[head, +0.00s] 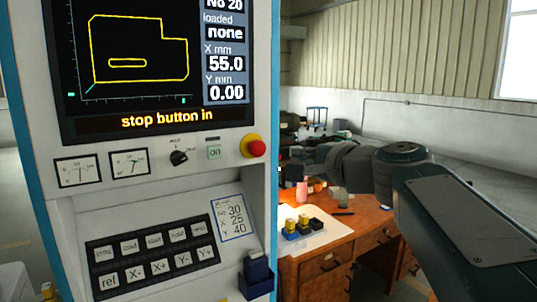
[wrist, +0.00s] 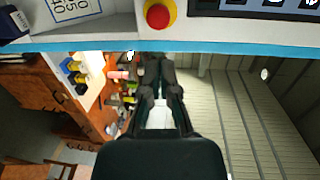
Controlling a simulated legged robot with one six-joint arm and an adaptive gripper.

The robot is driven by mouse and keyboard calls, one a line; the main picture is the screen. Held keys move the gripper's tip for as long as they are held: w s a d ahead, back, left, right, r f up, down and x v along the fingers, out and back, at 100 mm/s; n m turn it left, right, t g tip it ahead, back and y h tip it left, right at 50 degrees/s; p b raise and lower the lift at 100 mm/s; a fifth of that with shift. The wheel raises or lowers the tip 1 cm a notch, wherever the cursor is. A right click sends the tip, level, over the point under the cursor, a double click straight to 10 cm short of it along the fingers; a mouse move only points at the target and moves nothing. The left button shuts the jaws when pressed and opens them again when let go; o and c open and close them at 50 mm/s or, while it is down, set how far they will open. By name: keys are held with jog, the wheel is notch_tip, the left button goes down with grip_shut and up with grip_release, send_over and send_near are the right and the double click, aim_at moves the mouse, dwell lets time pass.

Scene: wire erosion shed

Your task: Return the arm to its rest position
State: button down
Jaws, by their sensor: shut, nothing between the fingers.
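My arm (head: 455,225) comes in from the right in the head view, bends at a dark joint, and reaches left over the wooden desk. Its far end is small and dark there, so the fingers cannot be made out. In the wrist view my gripper (wrist: 158,72) is shut and empty, its two dark fingers meeting at the tips. The fingers lie beneath the machine panel's blue edge in that picture, and I see no contact with anything.
The control cabinet (head: 160,205) stands close on the left, its screen reading "stop button in". A red stop button (head: 254,147) sticks out from it, and a dark blue holder (head: 257,277) hangs below. A wooden desk (head: 318,268) carries several small items. A ribbed wall (head: 410,45) is behind.

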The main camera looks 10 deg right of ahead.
jog(key=shift+s+d, duration=0.5)
jog(key=shift+s, duration=0.1)
jog(key=shift+a, duration=0.1)
jog(key=s+a+f+n+g+h, duration=0.1)
jog(key=s+a+f+n+g, duration=0.25)
jog(key=f, duration=0.45)
jog(key=s+a+f+n+g, duration=0.2)
jog(key=s+a+f+n, duration=0.1)
jog(key=s+f, duration=0.3)
jog(key=s+d+f+n+g+h, duration=0.1)
jog(key=s+f+n+g+h, duration=0.1)
jog(key=s+f, duration=0.3)
jog(key=s+d+f+n+g+h, duration=0.2)
jog(key=s+f+n, duration=0.3)
jog(key=f, duration=0.5)
jog(key=shift+s+d+f+h, duration=0.2)
jog(key=shift+s+h, duration=0.1)
jog(key=shift+h, duration=0.3)
jog(key=shift+a+g, duration=0.15)
jog(key=shift+g, duration=0.1)
